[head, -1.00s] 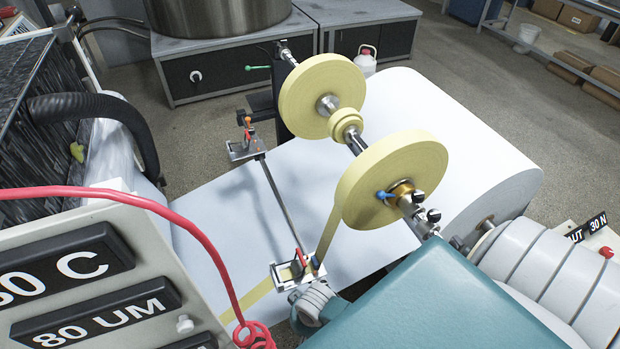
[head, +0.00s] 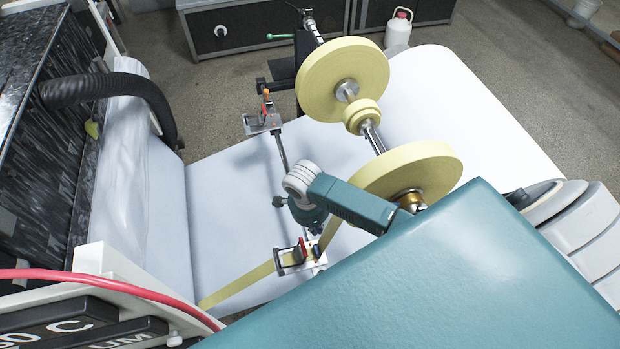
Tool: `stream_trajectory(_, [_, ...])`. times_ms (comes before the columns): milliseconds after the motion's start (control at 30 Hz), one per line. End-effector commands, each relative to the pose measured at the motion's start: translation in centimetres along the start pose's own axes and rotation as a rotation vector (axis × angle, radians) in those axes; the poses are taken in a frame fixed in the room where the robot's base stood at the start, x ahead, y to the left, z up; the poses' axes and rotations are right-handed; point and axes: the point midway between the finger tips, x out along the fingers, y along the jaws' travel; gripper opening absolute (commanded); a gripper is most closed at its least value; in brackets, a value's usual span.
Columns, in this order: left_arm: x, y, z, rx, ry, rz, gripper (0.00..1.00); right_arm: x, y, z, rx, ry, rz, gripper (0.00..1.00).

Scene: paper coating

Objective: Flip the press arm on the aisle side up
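Two small press units sit at the ends of a thin metal rod (head: 281,150) across the white web. The near unit (head: 288,268) has a pale metal frame, dark parts and a red lever piece (head: 303,247); the yellow tape passes through it. The far unit (head: 262,124) has a grey plate and an orange-red lever piece (head: 266,98). Which is the aisle side is not marked. My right gripper (head: 306,214) is above and just beyond the near unit, apparently not touching it. My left gripper is out of view.
Large yellow tape rolls (head: 343,78) stand on a shaft beside my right arm, close to its wrist. A red cable (head: 110,285) and label panel (head: 90,335) are at lower left. A black hose (head: 110,88) is at left. The white web (head: 225,215) is open left of the rod.

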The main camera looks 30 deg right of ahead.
Motion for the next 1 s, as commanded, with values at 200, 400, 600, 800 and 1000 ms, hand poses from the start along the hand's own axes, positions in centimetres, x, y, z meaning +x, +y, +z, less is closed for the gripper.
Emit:
stream_trajectory(200, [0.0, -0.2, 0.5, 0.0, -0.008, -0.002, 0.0, 1.1, 0.0, 0.0, -0.001, 0.001, 0.001, 0.0])
stream_trajectory(400, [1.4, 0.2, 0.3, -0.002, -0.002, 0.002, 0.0, 5.2, 0.0, 0.0, -0.002, 0.003, 0.001, 0.0])
stream_trajectory(600, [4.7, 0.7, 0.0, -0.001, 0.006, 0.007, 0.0, 8.3, -0.1, 0.1, -0.002, 0.0, -0.003, 0.0])
stream_trajectory(800, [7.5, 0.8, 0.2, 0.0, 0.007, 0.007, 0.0, 10.7, -0.1, 0.1, -0.003, 0.001, -0.002, 0.0])
stream_trajectory(1000, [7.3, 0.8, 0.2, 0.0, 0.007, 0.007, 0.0, 8.3, -0.1, 2.3, -0.004, -0.003, -0.004, 0.0])
